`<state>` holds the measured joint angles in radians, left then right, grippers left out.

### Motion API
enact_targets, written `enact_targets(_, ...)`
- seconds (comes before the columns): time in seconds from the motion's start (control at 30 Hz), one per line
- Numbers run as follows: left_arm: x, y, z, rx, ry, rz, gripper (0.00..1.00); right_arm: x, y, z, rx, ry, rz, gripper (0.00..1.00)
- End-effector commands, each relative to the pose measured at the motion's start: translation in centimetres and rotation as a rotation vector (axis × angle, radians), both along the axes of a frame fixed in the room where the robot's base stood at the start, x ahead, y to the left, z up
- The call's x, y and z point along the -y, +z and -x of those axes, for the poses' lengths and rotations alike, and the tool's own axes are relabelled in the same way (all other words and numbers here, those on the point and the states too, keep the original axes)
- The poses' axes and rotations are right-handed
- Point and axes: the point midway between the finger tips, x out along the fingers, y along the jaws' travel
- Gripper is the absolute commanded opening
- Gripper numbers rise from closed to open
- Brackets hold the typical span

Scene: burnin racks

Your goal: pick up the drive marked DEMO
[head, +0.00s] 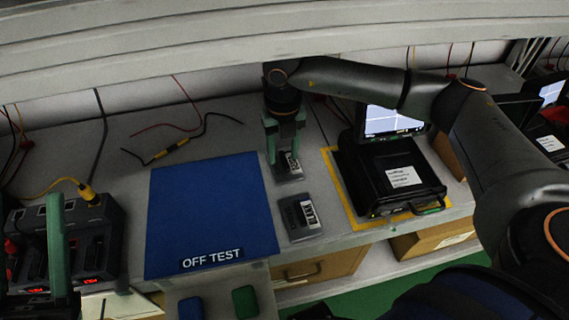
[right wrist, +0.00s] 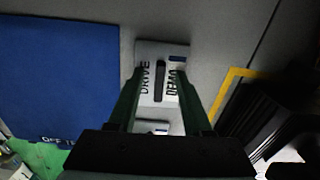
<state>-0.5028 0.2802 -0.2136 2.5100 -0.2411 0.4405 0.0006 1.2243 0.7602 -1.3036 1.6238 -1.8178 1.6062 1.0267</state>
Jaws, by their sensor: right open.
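The drive marked DEMO (right wrist: 160,88) is a small grey block with a dark bar across it, lying flat on the bench; its label reads DRIVE and DEMO in the right wrist view. In the head view the drive (head: 289,173) is partly hidden by my right gripper (head: 284,150). That gripper points down over it, open, its fingertips (right wrist: 160,75) near the drive's two long sides; I cannot tell whether they touch. A second labelled drive (head: 300,217) lies nearer, apart from it. My left gripper (head: 30,245) is at the left edge, partly cut off, fingers apart.
A blue OFF TEST mat (head: 205,200) lies left of the drives. A black case with a screen (head: 395,175) stands right, inside yellow tape. A dock with red displays (head: 95,240) is at left. Loose cables lie behind, and a grey beam (head: 200,45) crosses above.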

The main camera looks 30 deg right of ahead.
Motion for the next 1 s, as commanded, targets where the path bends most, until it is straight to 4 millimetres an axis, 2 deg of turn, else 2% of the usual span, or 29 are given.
enact_targets(0.07,0.01,0.02,0.0,0.0,0.0,0.0,0.5,-0.02,0.05,0.0,0.0,0.0,0.0,0.48)
enact_targets(0.5,0.01,0.01,-0.01,-0.001,0.0,0.0,0.5,-0.03,0.09,-0.01,0.0,0.0,-0.001,0.0)
enact_targets(1.0,0.01,0.01,-0.01,-0.001,0.0,0.0,0.5,-0.03,0.12,-0.03,0.0,0.0,-0.001,0.0)
